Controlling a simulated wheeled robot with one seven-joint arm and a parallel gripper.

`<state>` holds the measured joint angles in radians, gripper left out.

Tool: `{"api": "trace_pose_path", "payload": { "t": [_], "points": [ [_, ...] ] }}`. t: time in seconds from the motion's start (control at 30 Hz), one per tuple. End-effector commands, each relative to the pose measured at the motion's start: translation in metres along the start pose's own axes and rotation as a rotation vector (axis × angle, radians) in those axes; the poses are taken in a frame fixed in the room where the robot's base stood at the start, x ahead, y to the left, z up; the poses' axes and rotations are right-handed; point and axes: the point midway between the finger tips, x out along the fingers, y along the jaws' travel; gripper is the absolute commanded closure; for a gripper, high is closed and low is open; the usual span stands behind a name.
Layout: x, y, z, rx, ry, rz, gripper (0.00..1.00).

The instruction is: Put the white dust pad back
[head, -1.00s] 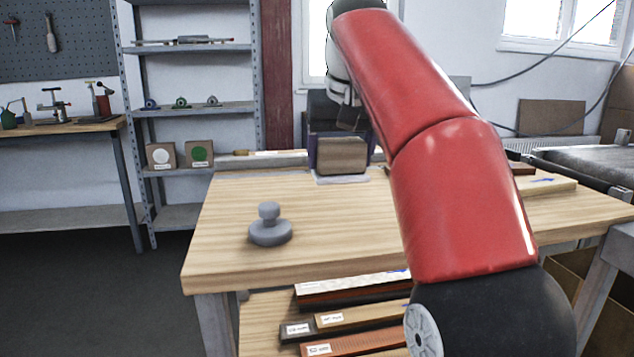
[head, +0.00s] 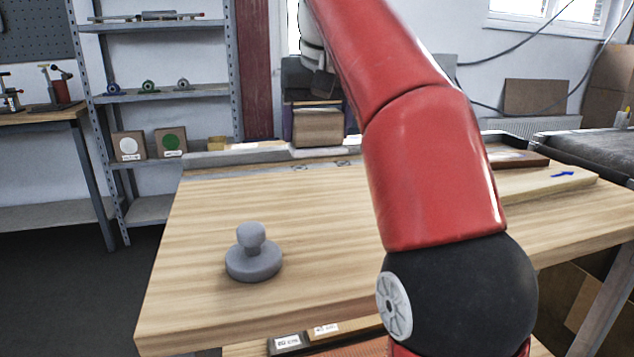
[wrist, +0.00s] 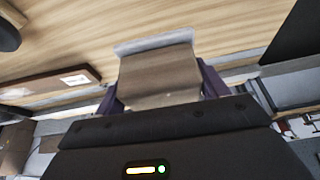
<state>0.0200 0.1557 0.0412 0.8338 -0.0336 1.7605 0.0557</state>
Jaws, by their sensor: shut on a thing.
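My gripper (head: 318,118) is shut on a brown block, its purple fingers on either side of it. The block (head: 320,130) has a pale, whitish pad (head: 325,152) along its underside, which I take to be the white dust pad. In the wrist view the block (wrist: 160,75) sits between the fingers, with the pad (wrist: 155,43) at its far end. They are over the table's far edge; I cannot tell whether the pad touches anything. A box with a white disc (head: 129,146) stands on the shelf at left.
A box with a green disc (head: 171,143) stands beside the white-disc box on the metal shelf (head: 160,98). A grey knobbed puck (head: 253,254) stands on the wooden table (head: 200,215). A pale board (head: 545,184) lies at the right. The table's middle is mostly clear.

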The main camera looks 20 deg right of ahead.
Motion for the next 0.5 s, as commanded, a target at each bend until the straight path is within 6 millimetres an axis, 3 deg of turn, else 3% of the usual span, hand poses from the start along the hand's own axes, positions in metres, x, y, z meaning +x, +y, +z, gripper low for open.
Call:
{"api": "trace_pose_path", "payload": {
  "t": [0.2,0.5],
  "points": [
    [0.026,0.000,0.013,0.001,-0.002,0.000,0.52],
    [0.050,0.000,0.022,0.001,-0.002,0.000,0.52]
  ]
}}
